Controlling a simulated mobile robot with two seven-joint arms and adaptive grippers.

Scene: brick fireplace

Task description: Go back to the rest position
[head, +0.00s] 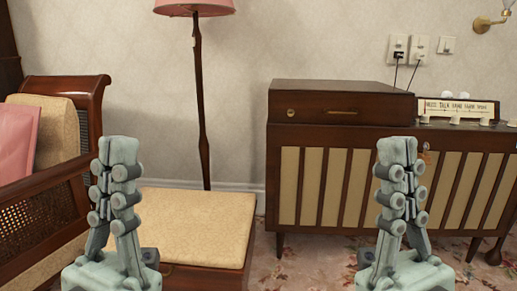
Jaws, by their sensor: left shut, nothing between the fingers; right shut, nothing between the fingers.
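My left gripper (118,152) stands upright in the lower left of the head view, in front of the wooden armchair and a cushioned stool. Its fingers are shut with nothing between them. My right gripper (397,152) stands upright in the lower right, in front of the wooden radio cabinet. Its fingers are shut and empty too. The two grippers are at about the same height, pointing up, with a wide gap between them. Neither appears to touch anything.
A wooden armchair (88,92) with a pink cushion (17,140) is at left. A beige-topped stool (195,225) and a pink-shaded lamp (200,100) stand mid-left. A slatted radio cabinet (345,132) fills the right. Patterned carpet (300,270) shows between the grippers.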

